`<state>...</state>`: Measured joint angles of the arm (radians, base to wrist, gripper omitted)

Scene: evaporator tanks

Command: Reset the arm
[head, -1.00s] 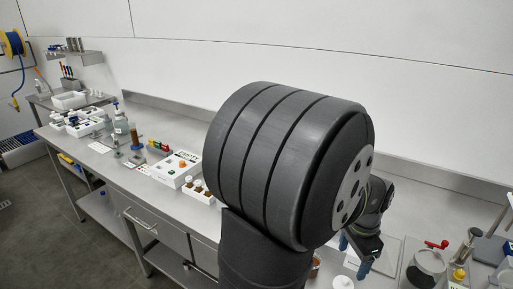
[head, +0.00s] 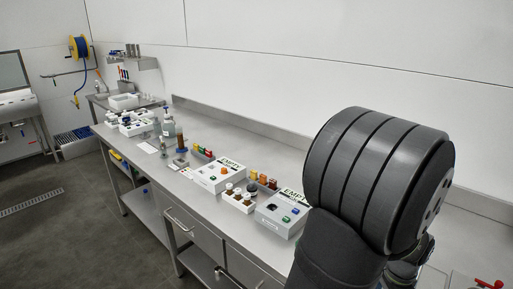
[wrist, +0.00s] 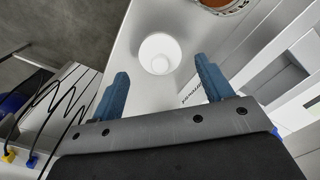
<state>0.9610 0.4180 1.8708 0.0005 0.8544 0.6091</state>
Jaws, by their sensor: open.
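My gripper (wrist: 160,82) shows in the wrist view with its two blue fingers spread apart. It is open and nothing is between the fingers. Past the fingertips a round white piece (wrist: 160,48) stands on the bench surface. In the head view my large dark arm joint fills the right side and hides the gripper and the bench behind it.
A long steel bench (head: 262,146) runs along the wall. On it stand two white boxes labelled EMPTY (head: 220,176) (head: 283,212), a white rack with brown-and-white vials (head: 238,198), and bottles (head: 168,128). A blue hose reel (head: 80,46) hangs at the far left. Dark cables (wrist: 62,100) show in the wrist view.

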